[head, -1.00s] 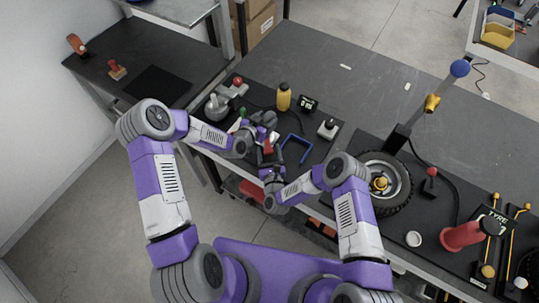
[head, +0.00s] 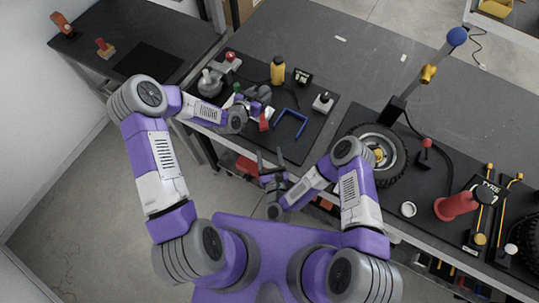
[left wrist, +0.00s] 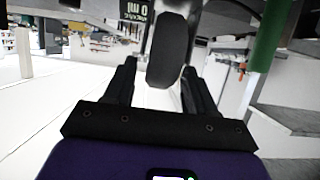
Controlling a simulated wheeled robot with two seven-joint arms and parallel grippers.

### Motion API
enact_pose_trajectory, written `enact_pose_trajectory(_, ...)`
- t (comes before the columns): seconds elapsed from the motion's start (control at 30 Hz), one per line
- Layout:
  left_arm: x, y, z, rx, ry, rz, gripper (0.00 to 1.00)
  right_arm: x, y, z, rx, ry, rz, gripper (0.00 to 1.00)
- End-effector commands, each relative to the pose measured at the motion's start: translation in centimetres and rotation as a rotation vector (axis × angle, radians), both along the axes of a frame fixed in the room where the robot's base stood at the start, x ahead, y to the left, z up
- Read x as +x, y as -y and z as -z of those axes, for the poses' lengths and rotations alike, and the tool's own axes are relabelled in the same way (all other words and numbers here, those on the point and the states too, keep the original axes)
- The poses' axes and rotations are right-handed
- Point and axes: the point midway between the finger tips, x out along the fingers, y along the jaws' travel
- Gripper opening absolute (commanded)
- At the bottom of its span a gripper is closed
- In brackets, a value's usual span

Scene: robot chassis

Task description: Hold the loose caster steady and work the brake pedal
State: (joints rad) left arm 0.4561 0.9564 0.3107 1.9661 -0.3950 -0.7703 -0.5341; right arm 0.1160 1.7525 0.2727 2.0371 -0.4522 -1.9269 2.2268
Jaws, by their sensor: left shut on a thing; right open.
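The loose caster (left wrist: 168,48) shows in the left wrist view as a dark wheel between the two black fingers of my left gripper (left wrist: 160,85). A red piece (head: 264,121), seemingly the brake pedal, sticks out beside the left gripper towards me. My right gripper (head: 271,157) is open and empty, below and in front of the red piece, apart from it, with its fingers pointing up towards the bench.
A blue U-shaped frame (head: 290,125), a yellow bottle (head: 277,70) and a joystick box (head: 322,102) are on the mat around the caster. A tyred wheel (head: 395,160) and a red cone-shaped handle (head: 455,205) are to the right. The bench behind is mostly bare.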

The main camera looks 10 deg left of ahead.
Motion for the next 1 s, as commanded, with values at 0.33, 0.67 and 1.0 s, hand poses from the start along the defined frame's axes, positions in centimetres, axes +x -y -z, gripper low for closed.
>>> enact_pose_trajectory(0.33, -0.54, 0.06, 0.93, 0.001, -0.025, 0.005, 0.77, 0.05, -0.01, 0.06, 0.000, 0.000, 0.000, 0.64)
enact_pose_trajectory(0.67, -0.28, 0.07, 0.49, 0.001, -0.014, 0.004, 0.89, 0.06, -0.02, 0.02, 0.000, 0.000, 0.000, 0.64)
enact_pose_trajectory(1.0, -0.73, -0.15, 0.41, 0.001, -0.011, 0.004, 0.89, 0.06, -0.02, 0.06, 0.000, 0.000, 0.000, 0.64)
